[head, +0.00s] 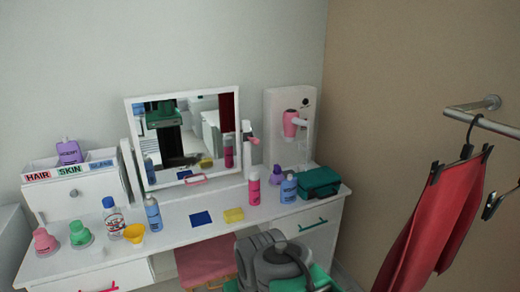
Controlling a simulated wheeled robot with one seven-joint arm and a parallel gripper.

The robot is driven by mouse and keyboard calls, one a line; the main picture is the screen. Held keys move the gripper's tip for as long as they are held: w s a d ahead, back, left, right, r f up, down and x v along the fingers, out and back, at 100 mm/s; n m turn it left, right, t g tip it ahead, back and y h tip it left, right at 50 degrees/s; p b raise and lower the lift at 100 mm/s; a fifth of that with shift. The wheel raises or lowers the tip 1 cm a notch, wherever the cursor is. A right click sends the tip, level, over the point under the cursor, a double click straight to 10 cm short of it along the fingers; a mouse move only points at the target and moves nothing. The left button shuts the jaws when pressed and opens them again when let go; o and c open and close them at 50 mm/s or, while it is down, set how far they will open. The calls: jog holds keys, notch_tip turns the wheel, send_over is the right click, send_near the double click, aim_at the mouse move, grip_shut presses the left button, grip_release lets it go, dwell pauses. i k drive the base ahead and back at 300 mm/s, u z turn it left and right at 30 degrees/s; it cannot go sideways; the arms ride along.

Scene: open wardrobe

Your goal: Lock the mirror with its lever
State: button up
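The mirror (160,112) stands on the white dressing table, in a white frame between two side posts. Its frame leans back a little. A small pink-tipped lever (254,141) sticks out at the right post, apart from the glass. Whether it is locked cannot be told. A red-edged piece (195,179) sits at the mirror's lower edge. Grey and green parts of my arm show at the bottom centre, in front of the table and well below the mirror. My gripper's fingers do not show.
Bottles, including a pink one (254,188) and a blue one (289,188), stand on the table with a yellow sponge (233,215) and a green case (318,182). A pink stool (207,262) is below. Red trousers (440,220) hang from a rail at right.

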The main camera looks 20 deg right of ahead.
aim_at(255, 141)
jog(key=z, duration=0.65)
jog(key=i, duration=1.05)
jog(key=u, duration=0.15)
